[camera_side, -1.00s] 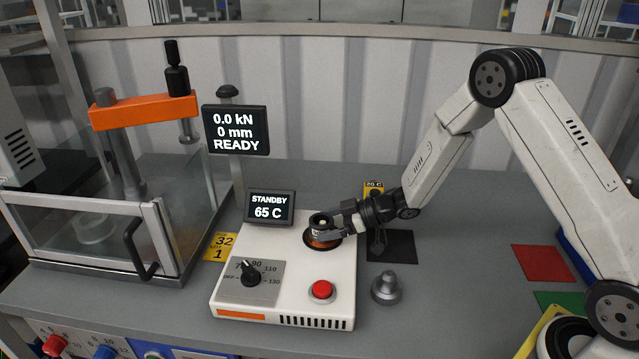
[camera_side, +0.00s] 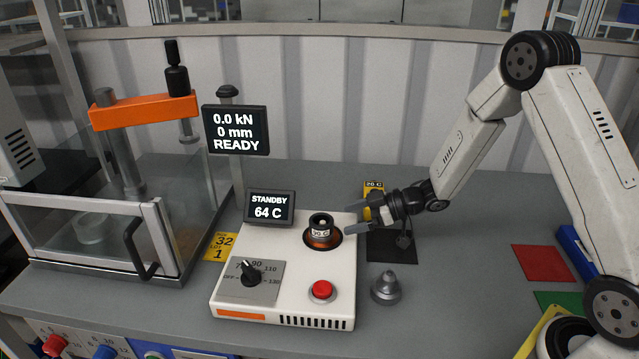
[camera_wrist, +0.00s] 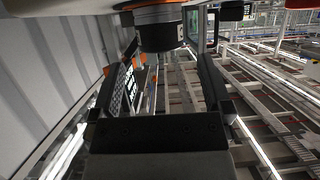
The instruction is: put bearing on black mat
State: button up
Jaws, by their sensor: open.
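A dark cylindrical piece (camera_side: 320,229) with a pale "90 C" band stands upright on the round copper-coloured plate of the white heater (camera_side: 235,303). It appears to be the bearing. It also shows at the top of the wrist view (camera_wrist: 160,32), beyond the fingertips. My gripper (camera_side: 361,222) is open and empty, just right of the piece and apart from it. Its two fingers also show in the wrist view (camera_wrist: 166,85) with nothing between them. The black mat (camera_side: 392,250) lies on the bench right of the heater, partly under my gripper and wrist.
The heater display (camera_side: 269,208) reads STANDBY, 64 C. A silver stepped part (camera_side: 387,288) stands in front of the mat. A yellow "20 C" block (camera_side: 373,188) is behind it. A press (camera_side: 145,108) stands left. Red (camera_side: 543,263) and green (camera_side: 560,301) mats lie right.

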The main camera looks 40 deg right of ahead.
jog(key=shift+r, duration=0.1)
jog(key=shift+w+d+r+m+h, duration=0.15)
jog(key=shift+w+r+m+h, duration=0.15)
jog(key=shift+h, duration=0.4)
jog(key=shift+d+r+m+t+h, duration=0.25)
jog(key=shift+m+h, duration=0.1)
jog(key=shift+h, duration=0.25)
jog(key=shift+d+r+m+t+h, duration=0.25)
jog(key=shift+m+h, duration=0.1)
jog(key=shift+h, duration=0.25)
jog(key=s+a+r+m+g+h, duration=0.1)
jog(key=s+m+g+h, duration=0.5)
jog(key=s, duration=1.3)
jog(key=shift+s+a+r+m+g, duration=0.2)
jog(key=shift+s+r+m+g, duration=0.15)
jog(key=shift+r+m+g, duration=0.35)
